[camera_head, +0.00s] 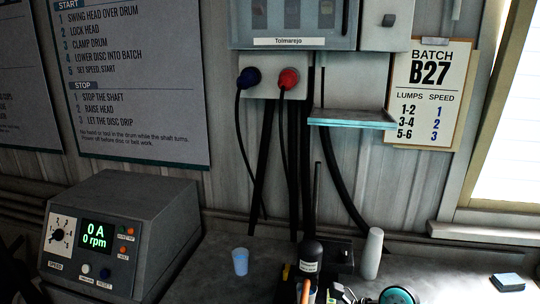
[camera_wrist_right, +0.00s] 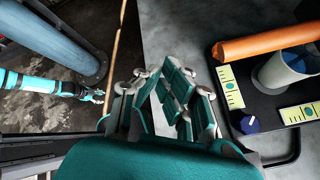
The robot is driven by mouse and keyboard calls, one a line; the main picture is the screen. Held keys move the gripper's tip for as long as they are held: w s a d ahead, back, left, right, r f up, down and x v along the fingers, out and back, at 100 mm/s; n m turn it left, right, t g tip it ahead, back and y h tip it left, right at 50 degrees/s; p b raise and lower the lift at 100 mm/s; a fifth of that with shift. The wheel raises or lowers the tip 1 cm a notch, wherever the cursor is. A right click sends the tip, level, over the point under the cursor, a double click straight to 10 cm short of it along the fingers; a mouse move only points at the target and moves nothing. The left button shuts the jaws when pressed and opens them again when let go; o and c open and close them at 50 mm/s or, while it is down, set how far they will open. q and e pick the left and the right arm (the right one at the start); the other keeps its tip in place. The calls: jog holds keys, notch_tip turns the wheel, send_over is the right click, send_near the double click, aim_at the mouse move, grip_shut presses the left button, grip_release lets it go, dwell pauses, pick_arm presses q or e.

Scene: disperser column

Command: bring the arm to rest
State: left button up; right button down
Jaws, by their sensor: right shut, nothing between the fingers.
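My right gripper (camera_wrist_right: 174,85) fills the middle of the right wrist view, with teal pads and grey linkages. It is shut and empty, beside the edge of a grey surface. A teal and white arm, which looks like my left one, lies at the left of that view. Its small gripper end (camera_wrist_right: 97,96) is too small to read. In the head view neither gripper shows clearly. A round teal part at the bottom edge looks like part of my arm.
In the wrist view, a dark tray (camera_wrist_right: 259,103) holds an orange cylinder (camera_wrist_right: 265,47), a cup (camera_wrist_right: 288,68) and a blue knob (camera_wrist_right: 245,122). A blue-grey column (camera_wrist_right: 62,45) stands left. In the head view, a speed box (camera_head: 120,240), blue cup (camera_head: 240,262) and white cylinder (camera_head: 372,255) occupy the bench.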

jog(key=s+a+r+m+t+y, duration=0.1)
jog(key=a+r+m+t+y, duration=0.4)
jog(key=a+r, duration=0.4)
jog(key=w+d+r+m+t, duration=0.2)
jog(key=d+r+m+t, duration=0.35)
jog(key=m+t, duration=0.5)
jog(key=s+d+f+m+g+h, duration=0.35)
jog(key=d+f+m+h, duration=1.05)
jog(key=m, duration=0.8)
jog(key=s+d+f+m+g+h, duration=0.1)
jog(key=s+f+m+g, duration=0.3)
jog(key=s, duration=0.7)
jog(key=s+d+f+m+g, duration=0.1)
jog(key=s+f+g, duration=0.5)
jog(key=s, duration=0.4)
jog(key=s+f+g+b, duration=0.1)
jog(key=s+f+b, duration=0.1)
jog(key=f, duration=1.4)
jog(key=s+f+g+b, duration=0.1)
jog(key=f+b, duration=0.1)
jog(key=f, duration=1.3)
jog(key=s+d+f+g+b, duration=0.1)
jog(key=s+d+f+b, duration=0.1)
jog(key=s+f, duration=1.4)
jog(key=shift+d+f, duration=0.15)
jog(key=shift+f, duration=0.55)
